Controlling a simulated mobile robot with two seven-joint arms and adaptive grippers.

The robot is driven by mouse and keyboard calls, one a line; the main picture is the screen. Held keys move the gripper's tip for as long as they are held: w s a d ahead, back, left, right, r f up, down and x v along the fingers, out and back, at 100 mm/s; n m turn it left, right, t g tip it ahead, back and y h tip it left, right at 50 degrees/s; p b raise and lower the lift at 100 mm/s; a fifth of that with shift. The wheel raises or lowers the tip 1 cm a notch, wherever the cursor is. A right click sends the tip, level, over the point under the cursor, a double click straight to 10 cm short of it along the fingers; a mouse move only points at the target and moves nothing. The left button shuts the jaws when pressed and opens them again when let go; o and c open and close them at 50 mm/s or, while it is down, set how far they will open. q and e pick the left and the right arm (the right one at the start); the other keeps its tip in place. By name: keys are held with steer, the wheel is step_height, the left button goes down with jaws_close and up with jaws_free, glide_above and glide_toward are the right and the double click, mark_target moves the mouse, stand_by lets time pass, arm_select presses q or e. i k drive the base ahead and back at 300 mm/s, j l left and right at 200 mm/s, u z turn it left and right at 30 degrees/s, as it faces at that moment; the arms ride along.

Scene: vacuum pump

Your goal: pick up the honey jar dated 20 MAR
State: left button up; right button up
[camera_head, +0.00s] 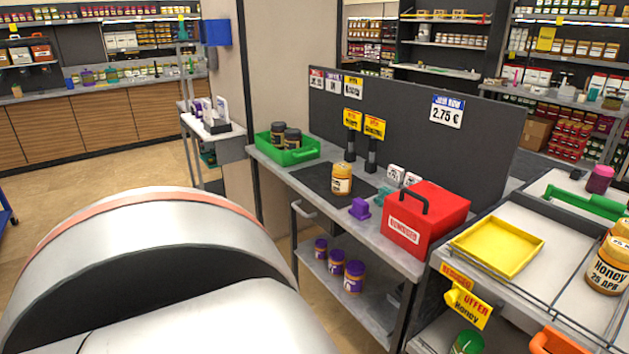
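A honey jar (342,179) with a yellow-orange lid stands upright on the dark mat (312,178) on the middle counter; its label is too small to read. Another honey jar (607,272) stands at the right edge on the right-hand table, and its label reads "Honey 25 APR". Part of a further yellow-lidded jar shows behind it, cut off by the picture edge. I cannot make out a 20 MAR date on any jar. A large white link of my arm fills the lower left. Neither gripper is in view.
A green tray (302,156) holding dark jars and a red box (425,220) flank the mat. A purple item (359,208) lies near the honey jar. Purple-lidded jars (354,277) stand on the shelf below. A yellow tray (497,246) on the right table is empty.

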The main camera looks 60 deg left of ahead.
mark_target(341, 174)
steer(key=u, duration=1.85)
steer(key=i+j+z, duration=0.1)
steer(key=z, duration=0.8)
steer(key=i+j+z, duration=0.1)
steer(key=j+z, duration=0.8)
steer(key=j, duration=0.4)
steer(key=k+j+z, duration=0.2)
steer(key=j, duration=0.3)
steer(key=j+z, duration=0.1)
steer(key=j, duration=0.9)
